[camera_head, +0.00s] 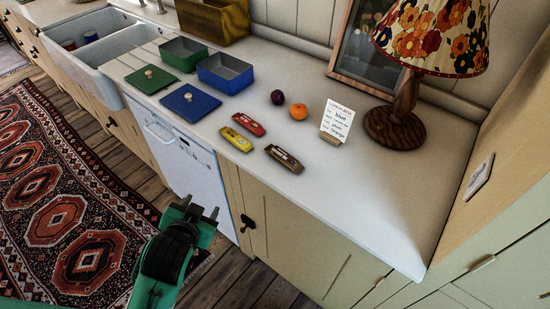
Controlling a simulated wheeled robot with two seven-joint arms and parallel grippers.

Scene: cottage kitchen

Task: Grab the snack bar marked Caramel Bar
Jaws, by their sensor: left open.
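Three wrapped snack bars lie flat on the white counter: a red one (249,124), a yellow one (236,139) and a brown one (284,158). Their printing is too small to read, so I cannot tell which is marked Caramel Bar. My left gripper (201,207) is open and empty. It is in front of the counter, in the picture below the bars, and apart from them. My right gripper is not in view.
Green (182,55) and blue (226,74) boxes stand open behind a green lid (150,80) and a blue lid (190,103). A plum (278,97), an orange (299,111), a card (337,119) and a lamp (397,125) stand farther right. The counter's front right is clear.

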